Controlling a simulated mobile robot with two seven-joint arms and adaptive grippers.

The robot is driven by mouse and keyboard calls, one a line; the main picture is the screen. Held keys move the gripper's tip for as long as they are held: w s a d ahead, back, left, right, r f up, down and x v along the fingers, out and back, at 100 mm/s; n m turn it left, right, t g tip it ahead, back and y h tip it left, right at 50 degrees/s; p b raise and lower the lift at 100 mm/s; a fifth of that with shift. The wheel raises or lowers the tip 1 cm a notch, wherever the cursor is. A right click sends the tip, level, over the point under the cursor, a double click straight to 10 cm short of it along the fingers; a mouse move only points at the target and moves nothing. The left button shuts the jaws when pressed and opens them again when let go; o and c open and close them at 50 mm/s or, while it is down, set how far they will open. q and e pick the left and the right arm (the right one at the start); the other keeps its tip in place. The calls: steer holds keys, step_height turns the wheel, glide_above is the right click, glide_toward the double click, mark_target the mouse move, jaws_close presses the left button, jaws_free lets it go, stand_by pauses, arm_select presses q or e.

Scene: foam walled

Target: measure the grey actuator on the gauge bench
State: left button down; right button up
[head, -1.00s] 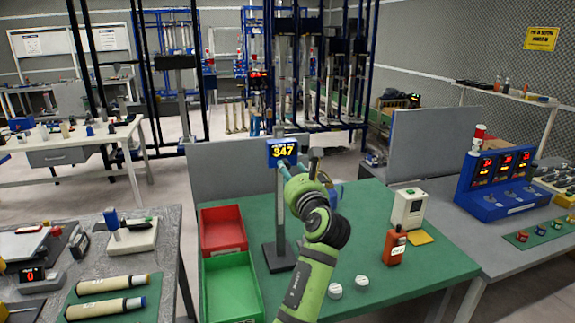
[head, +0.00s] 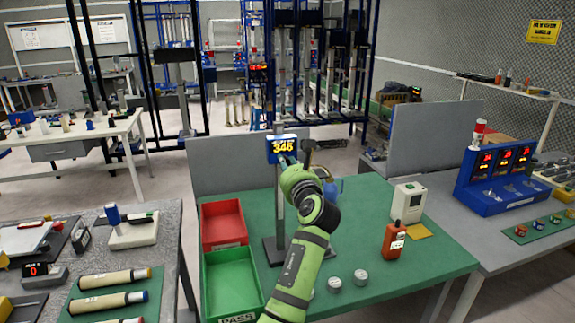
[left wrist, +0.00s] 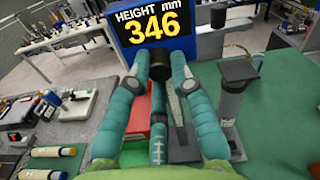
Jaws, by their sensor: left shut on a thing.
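The gauge (head: 279,212) stands on the green bench mat, with a blue display (head: 274,157) reading 346. In the left wrist view the display (left wrist: 130,35) reads HEIGHT mm 346. My left gripper (head: 286,165) is just in front of the display. In the left wrist view my teal fingers (left wrist: 160,78) are shut on a black round knob (left wrist: 159,62) below the display. To their right a grey cylinder, seemingly the grey actuator (left wrist: 232,106), stands upright under a dark flat plate (left wrist: 239,70). I cannot tell whether they touch. My arm hides its lower part in the head view.
A red bin (head: 222,224) and a green bin (head: 230,278) sit left of the gauge. An orange meter (head: 393,241), a white box (head: 408,204) and two round weights (head: 360,277) are to the right. Grey screens (head: 235,165) stand behind the bench.

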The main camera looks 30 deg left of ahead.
arm_select(q)
step_height(320, 180, down, 7)
steer(key=b, duration=0.1)
steer(key=shift+f+b, duration=0.15)
steer(key=shift+b, duration=0.15)
steer(key=c, duration=1.1)
jaws_free()
steer(key=v, duration=1.2)
steer(key=shift+a, duration=0.1)
